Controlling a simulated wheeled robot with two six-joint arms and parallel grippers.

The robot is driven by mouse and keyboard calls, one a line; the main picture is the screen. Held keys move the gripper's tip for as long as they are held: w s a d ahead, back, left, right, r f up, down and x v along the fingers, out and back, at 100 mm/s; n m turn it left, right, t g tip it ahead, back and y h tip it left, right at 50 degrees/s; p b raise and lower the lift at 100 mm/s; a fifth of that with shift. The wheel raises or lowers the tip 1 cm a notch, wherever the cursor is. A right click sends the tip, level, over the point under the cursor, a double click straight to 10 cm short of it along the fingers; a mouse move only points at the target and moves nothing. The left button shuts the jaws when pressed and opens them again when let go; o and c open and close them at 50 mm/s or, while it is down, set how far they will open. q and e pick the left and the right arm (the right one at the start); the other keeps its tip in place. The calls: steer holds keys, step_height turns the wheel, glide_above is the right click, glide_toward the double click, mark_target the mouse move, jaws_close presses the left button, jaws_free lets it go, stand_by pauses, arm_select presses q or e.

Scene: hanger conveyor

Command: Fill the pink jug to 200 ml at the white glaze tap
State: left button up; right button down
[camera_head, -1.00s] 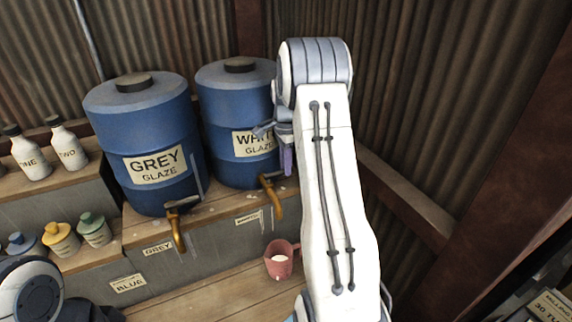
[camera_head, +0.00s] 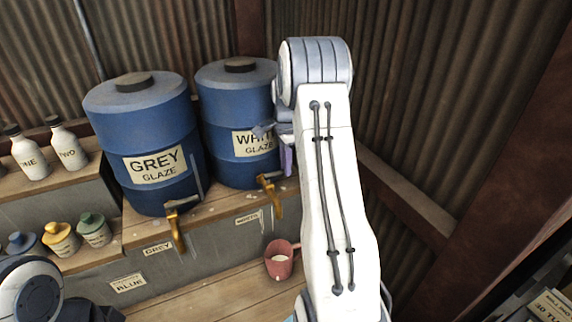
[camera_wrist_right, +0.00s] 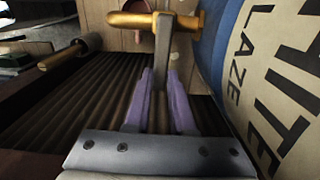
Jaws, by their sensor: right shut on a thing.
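The pink jug (camera_head: 280,262) stands upright on the wooden boards, below the white glaze tap (camera_head: 271,190) in the picture. A white patch shows on or in it; I cannot tell whether it is glaze or a marking, and no level can be read. No stream shows between spout and jug. The blue white glaze barrel (camera_head: 236,170) stands behind the tap. My right gripper (camera_wrist_right: 160,75) has its purple fingers shut on the tap's grey lever (camera_wrist_right: 163,50). In the head view the right gripper (camera_head: 287,158) is partly hidden by my arm. My left gripper is out of view.
A grey glaze barrel (camera_head: 150,190) with its own tap (camera_head: 177,225) stands to the left. Bottles (camera_head: 68,152) and small lidded pots (camera_head: 94,230) stand further left. A corrugated wall (camera_head: 440,90) closes the right side. Bare boards (camera_head: 215,295) lie left of the jug.

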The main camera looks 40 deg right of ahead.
steer(key=m, duration=0.1)
steer(key=s+m, duration=0.1)
steer(key=m, duration=0.1)
steer(key=shift+s+a+r+m, duration=0.1)
steer(key=shift+s+a+m, duration=0.2)
steer(key=shift+a, duration=0.05)
steer(key=c, duration=0.8)
jaws_free()
steer(key=shift+o, duration=0.2)
step_height(320, 180, up, 10)
steer(key=b, duration=0.2)
steer(key=shift+r, duration=0.2)
